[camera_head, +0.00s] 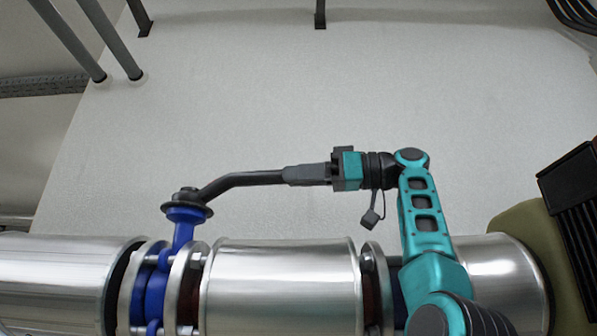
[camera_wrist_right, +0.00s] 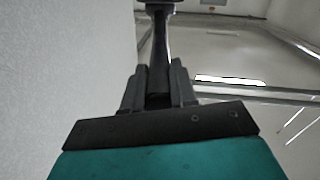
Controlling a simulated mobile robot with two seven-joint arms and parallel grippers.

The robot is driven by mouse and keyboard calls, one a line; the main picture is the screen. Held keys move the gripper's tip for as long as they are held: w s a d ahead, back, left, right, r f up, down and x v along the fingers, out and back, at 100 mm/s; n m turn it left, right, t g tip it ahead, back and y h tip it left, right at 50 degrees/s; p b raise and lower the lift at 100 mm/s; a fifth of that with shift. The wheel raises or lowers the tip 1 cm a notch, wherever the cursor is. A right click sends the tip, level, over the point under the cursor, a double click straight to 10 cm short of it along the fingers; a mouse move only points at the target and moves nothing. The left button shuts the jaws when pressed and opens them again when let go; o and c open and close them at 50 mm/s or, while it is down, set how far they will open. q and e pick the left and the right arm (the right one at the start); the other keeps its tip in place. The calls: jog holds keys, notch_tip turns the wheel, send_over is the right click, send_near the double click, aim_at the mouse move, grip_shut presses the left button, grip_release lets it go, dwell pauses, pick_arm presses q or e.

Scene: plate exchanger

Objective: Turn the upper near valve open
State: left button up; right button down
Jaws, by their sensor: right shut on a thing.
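The valve has a blue body (camera_head: 184,235) clamped between two flanges on the silver pipe line. Its black lever handle (camera_head: 245,179) runs from the stem top to the right, roughly along the pipes. My right gripper (camera_head: 303,174) is shut on the outer end of the lever. In the right wrist view the gripper's grey fingers (camera_wrist_right: 157,82) flank the lever (camera_wrist_right: 160,45), which runs straight away from the palm. The fingers hide the lever's end. My left gripper is not in view.
Large silver pipes (camera_head: 283,285) cross the bottom of the head view. My right arm covers a second flange joint (camera_head: 372,268) with something blue in it. Grey posts (camera_head: 72,40) stand at the upper left. A black ribbed object (camera_head: 575,195) is at the right edge. The pale floor beyond is clear.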

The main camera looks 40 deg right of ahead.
jog(key=shift+r, duration=0.15)
jog(key=c, duration=0.9)
grip_release()
jog(key=shift+d, duration=0.15)
jog(key=v, duration=1.2)
jog(key=shift+s+d, duration=0.25)
jog(key=shift+s, duration=0.05)
